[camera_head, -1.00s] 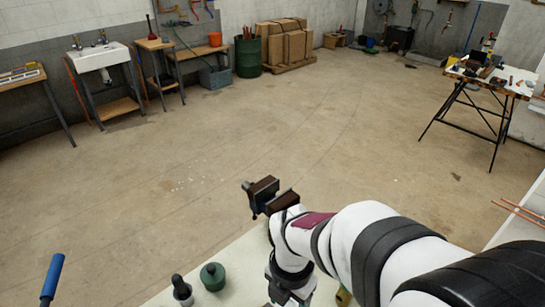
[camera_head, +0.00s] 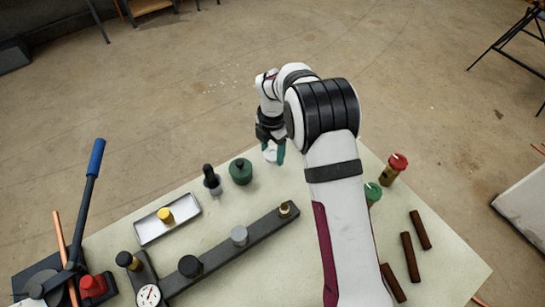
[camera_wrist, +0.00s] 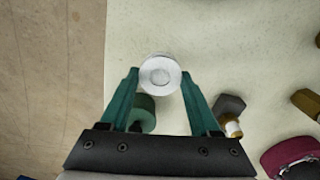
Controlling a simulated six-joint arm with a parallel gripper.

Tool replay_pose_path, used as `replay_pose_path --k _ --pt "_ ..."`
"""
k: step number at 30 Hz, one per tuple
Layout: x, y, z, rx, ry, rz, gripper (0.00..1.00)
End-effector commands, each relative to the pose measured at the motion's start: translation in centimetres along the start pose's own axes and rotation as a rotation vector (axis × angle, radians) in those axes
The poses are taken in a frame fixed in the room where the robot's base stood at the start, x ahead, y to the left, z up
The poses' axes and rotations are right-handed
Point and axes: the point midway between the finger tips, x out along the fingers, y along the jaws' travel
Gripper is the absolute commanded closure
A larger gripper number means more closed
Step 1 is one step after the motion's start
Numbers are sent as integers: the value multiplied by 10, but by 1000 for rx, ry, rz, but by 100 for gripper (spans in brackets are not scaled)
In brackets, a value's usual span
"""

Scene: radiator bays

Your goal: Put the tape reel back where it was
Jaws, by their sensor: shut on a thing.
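The tape reel (camera_wrist: 160,73) appears as a white round disc with a paler hub in the wrist view. My gripper (camera_wrist: 160,82) has its two green fingers shut on it, one on each side. In the head view the white reel (camera_head: 270,155) shows small and partly covered below my gripper (camera_head: 272,148), near the table's far edge. I cannot tell whether it touches the table. A dark green round pot (camera_head: 240,172) stands to its left; in the wrist view a green round thing (camera_wrist: 144,112) shows between the fingers, below the reel.
A black-topped bottle (camera_head: 212,182), a metal tray (camera_head: 150,233) with a yellow-topped piece and a dark rail (camera_head: 215,258) lie to the left. A blue-handled lever (camera_head: 90,180) rises far left. A red-topped brass piece (camera_head: 393,168) and brown bars (camera_head: 410,257) are right.

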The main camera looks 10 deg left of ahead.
Motion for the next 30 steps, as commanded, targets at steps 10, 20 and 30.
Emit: replay_pose_path --k 10,20,30 --pt "37 0 0 0 0 0 68" --pt "40 0 0 -1 0 0 12" --pt "36 0 0 -1 0 1 7"
